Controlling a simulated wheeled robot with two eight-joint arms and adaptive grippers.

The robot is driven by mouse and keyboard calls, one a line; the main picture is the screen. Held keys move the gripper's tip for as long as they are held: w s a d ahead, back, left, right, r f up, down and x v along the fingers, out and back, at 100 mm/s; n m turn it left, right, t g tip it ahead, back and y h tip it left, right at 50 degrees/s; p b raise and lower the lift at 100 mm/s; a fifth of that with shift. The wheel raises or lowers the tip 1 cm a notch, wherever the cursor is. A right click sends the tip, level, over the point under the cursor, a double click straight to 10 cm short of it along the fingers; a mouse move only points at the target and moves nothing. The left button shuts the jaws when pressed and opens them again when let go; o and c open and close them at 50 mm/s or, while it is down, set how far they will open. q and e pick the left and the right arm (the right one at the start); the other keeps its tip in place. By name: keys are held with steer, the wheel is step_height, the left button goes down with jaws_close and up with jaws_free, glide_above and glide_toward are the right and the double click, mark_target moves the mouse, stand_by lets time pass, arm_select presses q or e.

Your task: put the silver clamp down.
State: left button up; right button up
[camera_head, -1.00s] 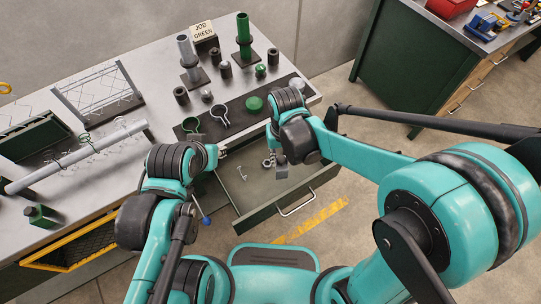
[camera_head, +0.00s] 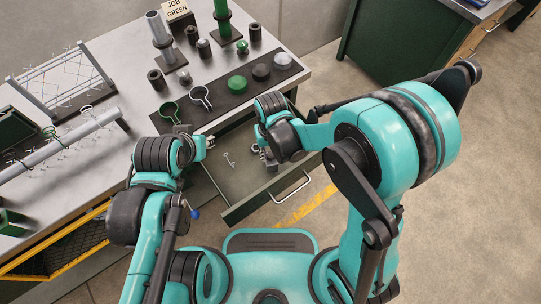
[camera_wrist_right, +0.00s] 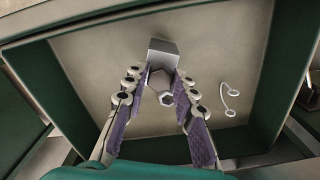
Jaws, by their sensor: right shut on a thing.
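The silver clamp (camera_wrist_right: 162,54), a grey block with a hexagonal ring below it, is between the fingertips of my right gripper (camera_wrist_right: 158,78) in the right wrist view. That gripper is shut on it, over the open drawer (camera_head: 235,190). I cannot tell whether the clamp touches the drawer floor. In the head view my right gripper (camera_head: 264,150) mostly hides the clamp. My left gripper (camera_head: 209,143) is at the drawer's left side; its jaw opening is too small to tell.
A small silver link with ringed ends (camera_wrist_right: 230,98) lies in the drawer, right of my right gripper. Drawer walls surround the right gripper.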

steer(key=shift+f, duration=0.35)
steer(key=shift+f, duration=0.1)
steer(key=shift+f, duration=0.15)
steer(key=o, duration=1)
steer(key=shift+o, duration=0.2)
steer(key=shift+r, duration=0.2)
